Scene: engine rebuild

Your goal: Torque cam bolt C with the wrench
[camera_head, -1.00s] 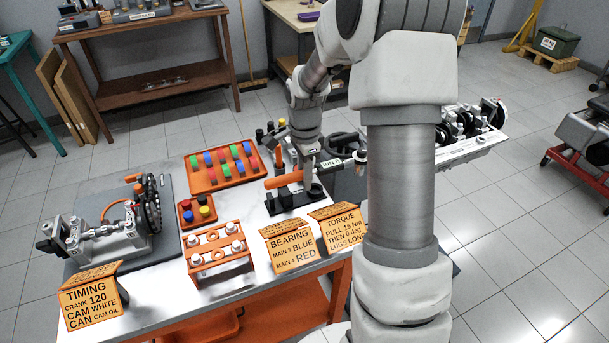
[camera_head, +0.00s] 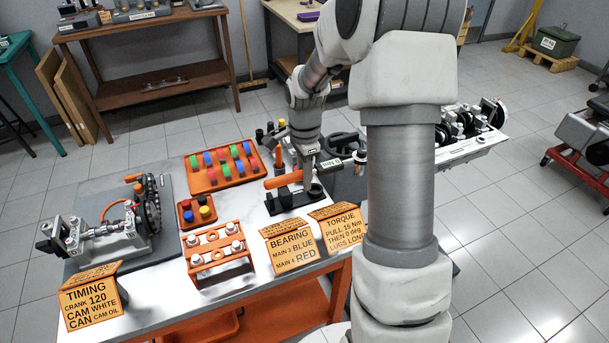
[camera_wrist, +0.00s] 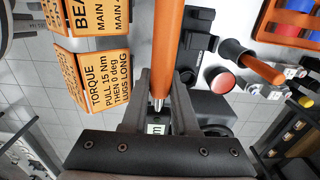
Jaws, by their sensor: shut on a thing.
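The wrench has an orange handle (camera_head: 283,180) and a pale label (camera_head: 331,163) in the head view. My gripper (camera_head: 311,184) is shut on it over the black stand (camera_head: 288,203). In the wrist view the orange handle (camera_wrist: 168,45) runs up from between the fingers of my gripper (camera_wrist: 159,108), with a silver section at its lower end. The engine assembly (camera_head: 110,230) with dark toothed wheels lies on a grey mat at the table's left. I cannot tell which of its parts is cam bolt C.
An orange tray of coloured pieces (camera_head: 224,178) and a smaller tray (camera_head: 187,225) stand behind an orange rack (camera_head: 193,263). Sign cards for timing (camera_head: 92,298), bearing (camera_head: 290,251) and torque (camera_head: 341,236) line the front edge. My arm blocks part of the right side.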

